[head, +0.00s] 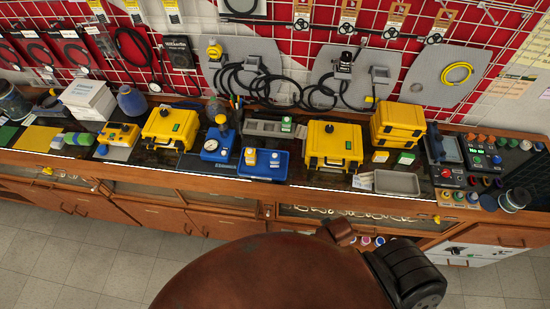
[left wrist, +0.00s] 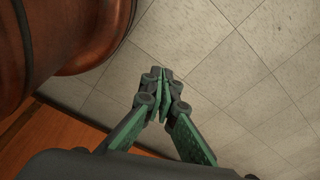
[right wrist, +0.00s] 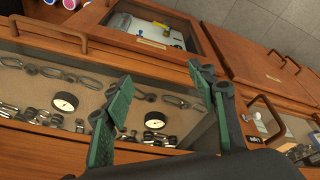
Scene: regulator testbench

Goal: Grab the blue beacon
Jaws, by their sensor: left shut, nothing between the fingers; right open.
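Several blue things stand on the long bench in the head view. I cannot tell which is the beacon. A blue rounded jar (head: 132,101) stands further left. My left gripper (left wrist: 160,98) is shut and empty above the tiled floor in the left wrist view. My right gripper (right wrist: 162,80) is open and empty in front of the cabinet drawers in the right wrist view. Neither gripper shows in the head view.
Yellow cases (head: 332,147) flank the blue device, and a blue tray (head: 262,164) is to its right. A grey tray (head: 397,183) stands further right. Cables hang on the red pegboard wall behind. A glass-fronted drawer with gauges (right wrist: 64,101) faces my right gripper. The floor is clear.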

